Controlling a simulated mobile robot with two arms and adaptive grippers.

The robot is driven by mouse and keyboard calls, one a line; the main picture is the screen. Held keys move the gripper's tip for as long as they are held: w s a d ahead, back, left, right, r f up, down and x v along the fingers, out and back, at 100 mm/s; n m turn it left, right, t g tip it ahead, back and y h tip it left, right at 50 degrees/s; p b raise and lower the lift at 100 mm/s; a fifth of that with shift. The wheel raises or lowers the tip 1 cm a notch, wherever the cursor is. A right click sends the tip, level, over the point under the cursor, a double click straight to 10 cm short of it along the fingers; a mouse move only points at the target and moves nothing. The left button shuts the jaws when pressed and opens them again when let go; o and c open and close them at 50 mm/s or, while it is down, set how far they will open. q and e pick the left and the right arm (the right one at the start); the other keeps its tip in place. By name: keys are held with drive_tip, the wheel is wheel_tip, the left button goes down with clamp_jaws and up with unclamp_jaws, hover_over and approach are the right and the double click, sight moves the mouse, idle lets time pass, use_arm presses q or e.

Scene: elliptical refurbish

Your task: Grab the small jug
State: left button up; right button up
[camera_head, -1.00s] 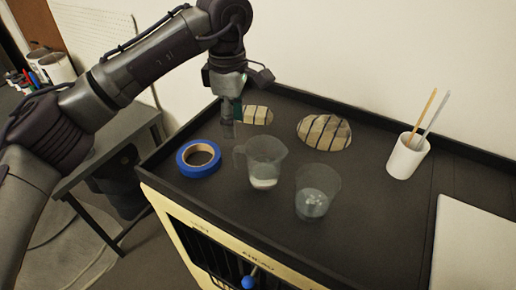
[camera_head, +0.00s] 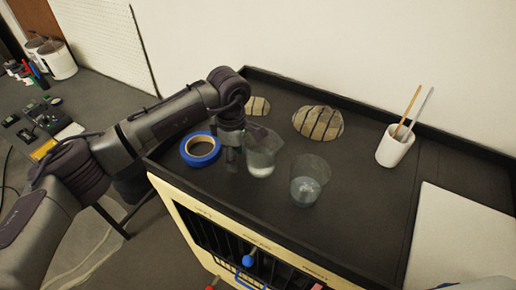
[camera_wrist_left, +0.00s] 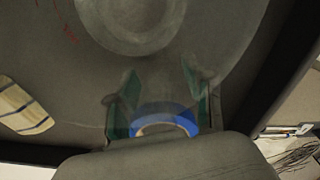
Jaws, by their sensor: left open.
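The small jug (camera_head: 262,155) is clear, with a handle on its left side, and stands upright on the black tabletop. My left gripper (camera_head: 232,158) is open, pointing down, right beside the jug on its handle side. It partly hides the handle. In the left wrist view the clear jug (camera_wrist_left: 140,22) fills the top, and the two green fingers (camera_wrist_left: 158,100) are spread apart below it. I cannot tell whether the fingers touch the handle. My right gripper is not in view.
A clear cup (camera_head: 307,181) stands just right of the jug. A blue tape roll (camera_head: 200,150) lies left of the gripper. Two striped stones (camera_head: 318,123) lie behind. A white cup with sticks (camera_head: 394,148) and a white board (camera_head: 462,240) are on the right.

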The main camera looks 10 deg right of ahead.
use_arm(q)
drive_tip(key=shift+f, duration=0.15)
drive_tip(key=shift+d, duration=0.1)
drive_tip(key=shift+c, duration=0.5)
clamp_jaws()
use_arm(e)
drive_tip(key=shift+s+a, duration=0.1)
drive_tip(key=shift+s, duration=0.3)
use_arm(q)
drive_tip(key=shift+r, duration=0.2)
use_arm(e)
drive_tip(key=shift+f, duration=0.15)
